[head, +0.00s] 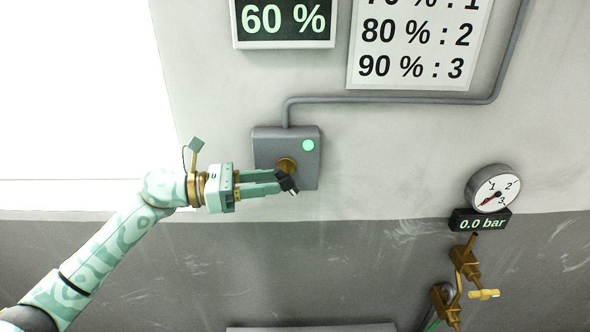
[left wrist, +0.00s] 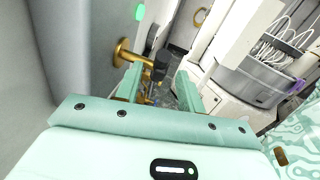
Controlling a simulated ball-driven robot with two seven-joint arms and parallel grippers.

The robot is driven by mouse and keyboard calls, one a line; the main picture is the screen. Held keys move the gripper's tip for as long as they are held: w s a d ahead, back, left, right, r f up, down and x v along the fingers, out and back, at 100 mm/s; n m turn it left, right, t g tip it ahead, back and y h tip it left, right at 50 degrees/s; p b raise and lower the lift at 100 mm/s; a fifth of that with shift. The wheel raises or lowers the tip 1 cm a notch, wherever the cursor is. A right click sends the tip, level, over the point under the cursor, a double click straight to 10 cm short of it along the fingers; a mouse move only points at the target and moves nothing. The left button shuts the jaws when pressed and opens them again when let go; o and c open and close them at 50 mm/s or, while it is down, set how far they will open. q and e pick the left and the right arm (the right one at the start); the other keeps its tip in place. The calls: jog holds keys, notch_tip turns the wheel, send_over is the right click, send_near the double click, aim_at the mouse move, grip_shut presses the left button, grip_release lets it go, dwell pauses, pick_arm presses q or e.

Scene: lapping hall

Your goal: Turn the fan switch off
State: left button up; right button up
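The fan switch is a grey wall box (head: 312,172) with a lit green lamp (head: 308,145) and a brass hub (head: 287,165). A dark lever grip (head: 289,184) shows at my left gripper's fingertips. In the left wrist view the brass stem (left wrist: 128,54) leads to the dark grip (left wrist: 158,70), which appears between the finger ends. My left gripper (head: 281,182) points right, close in front of the box. Its two fingers stand apart in the left wrist view (left wrist: 161,84); contact with the grip cannot be told. My right gripper is not in view.
A display (head: 284,20) reads 60 %, beside a percentage chart (head: 418,45). A conduit (head: 400,99) runs up from the box. At right are a dial gauge (head: 494,188), a 0.0 bar readout (head: 482,222) and brass valves (head: 466,262). The wall between is clear.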

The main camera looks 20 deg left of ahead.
aim_at(286, 182)
pick_arm(q)
jog(key=p+x, duration=0.1)
jog(key=x, duration=0.5)
jog(key=shift+w, duration=0.1)
jog(key=shift+f, duration=0.1)
grip_shut()
